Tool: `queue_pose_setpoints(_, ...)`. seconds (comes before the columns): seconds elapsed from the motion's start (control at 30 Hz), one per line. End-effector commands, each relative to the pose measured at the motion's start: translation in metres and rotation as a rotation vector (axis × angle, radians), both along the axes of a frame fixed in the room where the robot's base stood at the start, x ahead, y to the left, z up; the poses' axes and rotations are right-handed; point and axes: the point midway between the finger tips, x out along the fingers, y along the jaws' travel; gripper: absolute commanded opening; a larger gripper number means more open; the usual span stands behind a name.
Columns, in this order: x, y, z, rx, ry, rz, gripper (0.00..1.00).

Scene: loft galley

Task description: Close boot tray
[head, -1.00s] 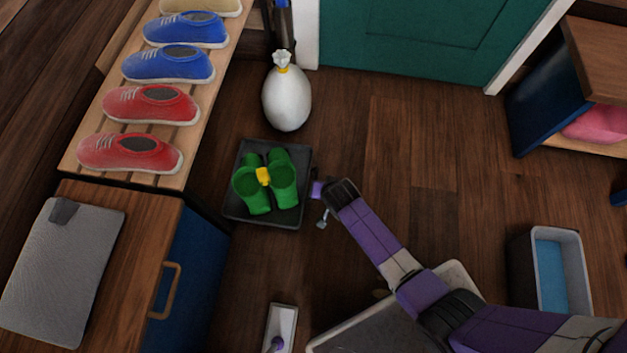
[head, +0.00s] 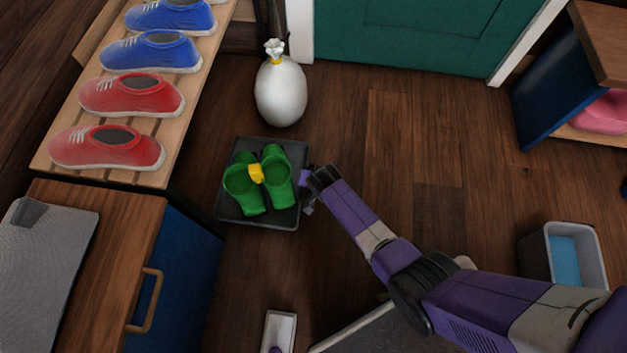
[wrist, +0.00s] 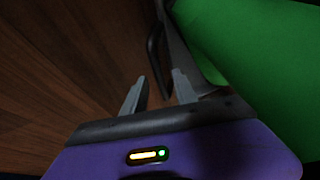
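The boot tray (head: 288,218) is a dark, shallow square tray on the wooden floor in the head view. A pair of green boots (head: 277,180) with a yellow piece (head: 256,174) between them stands in it. My gripper (head: 305,194) is at the tray's right edge; its fingertips are hard to make out there. In the wrist view my gripper (wrist: 158,88) is open, with two grey fingers apart. A dark curved handle (wrist: 154,55) lies just beyond and partly between them, beside the tray's grey edge (wrist: 178,50). A green boot (wrist: 250,50) fills the right side. I cannot tell whether the fingers touch the handle.
A white tied bag (head: 281,92) stands behind the tray. A slatted shoe rack (head: 150,163) and a blue cabinet (head: 190,270) are at left. A small pale tray (head: 279,330) lies in front. A grey bin (head: 590,255) stands at right. Floor (head: 420,150) toward the green door is clear.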

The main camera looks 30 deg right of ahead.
Motion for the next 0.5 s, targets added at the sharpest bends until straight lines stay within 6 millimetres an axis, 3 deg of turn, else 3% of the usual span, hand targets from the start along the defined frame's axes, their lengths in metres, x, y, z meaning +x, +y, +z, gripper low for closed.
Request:
queue_pose_setpoints(0.2,0.0002,-0.0002,0.0006,-0.001,-0.001,0.000,0.32)
queue_pose_setpoints(0.37,0.0002,-0.0001,0.0005,-0.001,-0.001,0.000,0.01)
queue_pose_setpoints(0.5,0.0001,-0.0001,0.0005,0.000,0.000,0.000,0.00)
